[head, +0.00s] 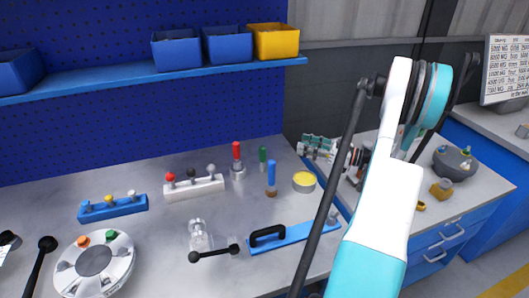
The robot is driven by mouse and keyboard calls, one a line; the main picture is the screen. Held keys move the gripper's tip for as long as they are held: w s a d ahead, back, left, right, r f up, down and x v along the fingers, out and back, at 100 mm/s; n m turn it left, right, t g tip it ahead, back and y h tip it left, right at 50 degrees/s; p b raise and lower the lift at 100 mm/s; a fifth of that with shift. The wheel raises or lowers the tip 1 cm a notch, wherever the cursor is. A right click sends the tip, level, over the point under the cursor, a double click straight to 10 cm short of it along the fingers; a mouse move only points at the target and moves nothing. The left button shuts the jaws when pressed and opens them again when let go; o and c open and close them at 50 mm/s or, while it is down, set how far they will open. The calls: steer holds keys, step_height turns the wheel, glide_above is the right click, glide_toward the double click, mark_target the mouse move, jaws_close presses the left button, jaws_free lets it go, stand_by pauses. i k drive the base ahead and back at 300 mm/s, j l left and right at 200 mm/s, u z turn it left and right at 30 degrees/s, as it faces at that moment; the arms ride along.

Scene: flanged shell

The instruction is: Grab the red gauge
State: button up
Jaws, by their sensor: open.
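The red gauge (236,152) stands upright on the grey bench, with a red handle on top and a metallic lower part. A green gauge (263,157) and a blue gauge (271,178) stand to its right. My gripper (306,148) shows small at the right end of the bench, to the right of the three gauges and apart from them. It is open, and I see nothing in it. My white and teal arm fills the right of the view and hides part of the area behind it.
A white block with knobs (194,188) sits just left of the red gauge. A yellow-topped round part (304,182) is to the right. A blue bar with a black handle (292,237) lies in front. A blue shelf (150,78) with bins hangs above the bench.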

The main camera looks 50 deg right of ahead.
mark_target(237, 164)
steer(key=z, duration=0.95)
steer(key=l, duration=0.7)
